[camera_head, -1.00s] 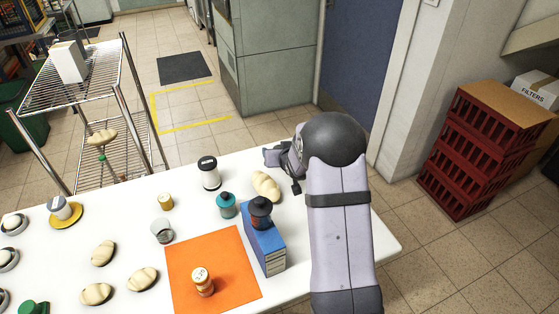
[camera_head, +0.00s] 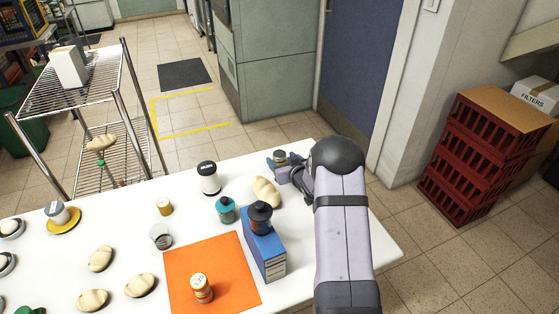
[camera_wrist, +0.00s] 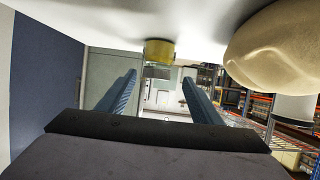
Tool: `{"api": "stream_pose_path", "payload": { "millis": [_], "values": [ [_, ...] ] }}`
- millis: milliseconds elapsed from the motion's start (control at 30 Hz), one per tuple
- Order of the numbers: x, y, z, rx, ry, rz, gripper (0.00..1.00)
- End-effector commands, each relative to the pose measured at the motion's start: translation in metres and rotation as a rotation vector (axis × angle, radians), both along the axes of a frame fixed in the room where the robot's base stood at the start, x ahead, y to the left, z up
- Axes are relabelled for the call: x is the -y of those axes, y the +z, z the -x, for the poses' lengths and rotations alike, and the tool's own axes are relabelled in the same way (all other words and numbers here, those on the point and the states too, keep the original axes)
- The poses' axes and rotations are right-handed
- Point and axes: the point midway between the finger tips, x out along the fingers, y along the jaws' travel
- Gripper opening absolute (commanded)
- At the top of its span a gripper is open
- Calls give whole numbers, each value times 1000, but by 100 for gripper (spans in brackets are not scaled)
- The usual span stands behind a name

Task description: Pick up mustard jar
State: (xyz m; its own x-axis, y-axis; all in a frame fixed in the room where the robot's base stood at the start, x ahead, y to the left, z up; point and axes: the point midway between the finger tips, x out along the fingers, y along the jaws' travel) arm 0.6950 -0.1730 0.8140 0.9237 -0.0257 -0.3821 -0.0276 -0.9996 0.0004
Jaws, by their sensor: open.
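A mustard-yellow jar with a grey lid (camera_wrist: 159,50) stands on the table in the wrist view, which is turned upside down. It shows ahead between the two blue fingers of my gripper (camera_wrist: 159,78), with no clear contact. In the head view, a small grey-lidded jar (camera_head: 280,155) shows at the table's far edge beside my gripper (camera_head: 282,166); it appears to be the same jar. Its lower part is mostly hidden there by the fingers. My gripper is open and low over the table.
A bread roll (camera_head: 265,192) lies close beside my gripper, and a white jar with a black lid (camera_head: 209,178) stands left of it. A dark jar (camera_head: 260,217) sits on a blue box (camera_head: 264,250). An orange mat (camera_head: 190,262) bears an amber jar (camera_head: 202,288).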

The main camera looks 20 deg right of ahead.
Motion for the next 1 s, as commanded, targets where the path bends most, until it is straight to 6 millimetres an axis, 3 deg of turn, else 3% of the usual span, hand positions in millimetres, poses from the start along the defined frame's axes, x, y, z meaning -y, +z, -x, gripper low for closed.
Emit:
{"api": "stream_pose_path", "payload": {
  "millis": [600,1000],
  "values": [
    [7,-22,-42,-2,1,0,60],
    [7,-23,-46,-1,0,-1,57]
  ]
}}
